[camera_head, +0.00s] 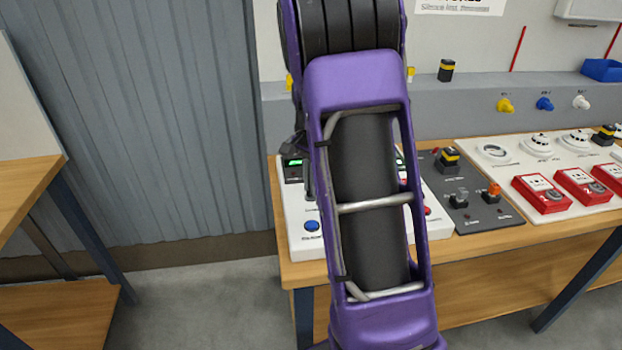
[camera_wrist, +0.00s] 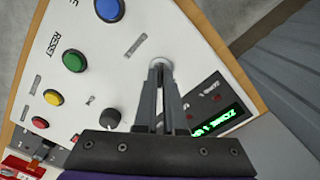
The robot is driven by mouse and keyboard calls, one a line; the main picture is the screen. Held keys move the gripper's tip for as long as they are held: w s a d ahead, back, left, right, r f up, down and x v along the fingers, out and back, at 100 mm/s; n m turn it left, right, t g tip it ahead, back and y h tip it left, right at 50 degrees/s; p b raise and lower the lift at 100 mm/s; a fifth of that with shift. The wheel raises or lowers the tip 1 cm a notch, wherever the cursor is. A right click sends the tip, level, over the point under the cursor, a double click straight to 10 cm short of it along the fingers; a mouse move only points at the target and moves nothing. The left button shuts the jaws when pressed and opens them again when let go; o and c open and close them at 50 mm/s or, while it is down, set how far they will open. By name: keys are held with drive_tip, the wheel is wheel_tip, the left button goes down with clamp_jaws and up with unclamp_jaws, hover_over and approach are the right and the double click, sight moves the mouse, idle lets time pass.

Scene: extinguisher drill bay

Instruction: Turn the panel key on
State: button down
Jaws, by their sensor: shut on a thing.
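The white control panel (camera_head: 305,240) stands at the left end of the wooden bench, mostly hidden behind my purple arm in the head view. In the wrist view the panel (camera_wrist: 150,28) is seen close up. My gripper (camera_wrist: 161,72) reaches down to a round silver lock collar (camera_wrist: 160,62) on the panel face. Its fingers are close together and shut on the panel key there. The key itself is mostly hidden between the fingertips, so its turned angle cannot be told.
Near the gripper are a dark knob (camera_wrist: 110,117), a green-lit display (camera_wrist: 217,121), and blue (camera_wrist: 108,9), green (camera_wrist: 74,61) and yellow (camera_wrist: 53,97) buttons. A dark grey switch panel (camera_head: 480,205) and red call points (camera_head: 541,194) stand to the right on the bench.

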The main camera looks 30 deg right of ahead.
drive_tip(key=shift+m+p, duration=0.35)
drive_tip(key=shift+m, duration=0.45)
drive_tip(key=c, duration=1)
unclamp_jaws()
wheel_tip(320, 180, up, 17)
drive_tip(key=p, duration=0.1)
drive_tip(key=shift+r+p, duration=0.2)
drive_tip(key=shift+p, duration=0.2)
